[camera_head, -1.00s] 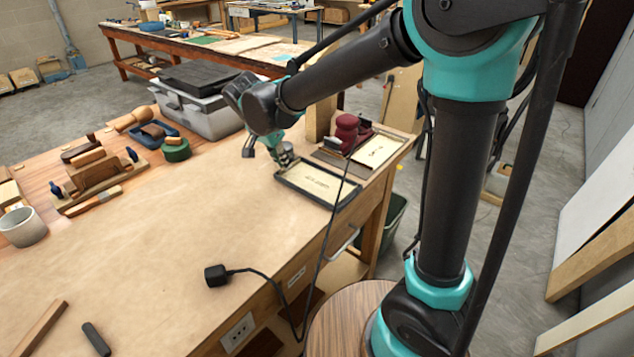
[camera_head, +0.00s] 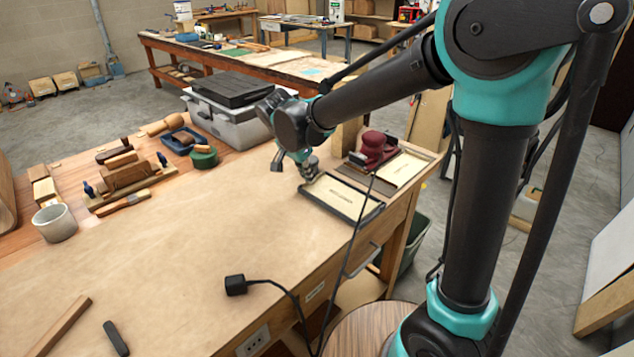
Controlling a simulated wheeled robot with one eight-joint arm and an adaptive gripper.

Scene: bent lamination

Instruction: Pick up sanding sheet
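A dark-framed tray (camera_head: 366,213) with a pale, labelled sheet-like surface (camera_head: 343,196) lies near the bench's right edge. Behind it is a second tray with a pale sheet (camera_head: 406,169). The labels are too small to read, so I cannot tell which pale surface is the sanding sheet. My gripper (camera_head: 292,172) points down at the left back corner of the front tray. Its two fingers are spread apart, with nothing visible between them. I cannot tell whether a fingertip touches the tray.
A dark red sander (camera_head: 374,148) stands behind the front tray, its cord running over the bench edge to a black plug (camera_head: 236,285). A grey lidded box (camera_head: 228,125) stands behind my gripper. Clamps and wood blocks (camera_head: 122,178) are at left. The bench middle (camera_head: 200,240) is clear.

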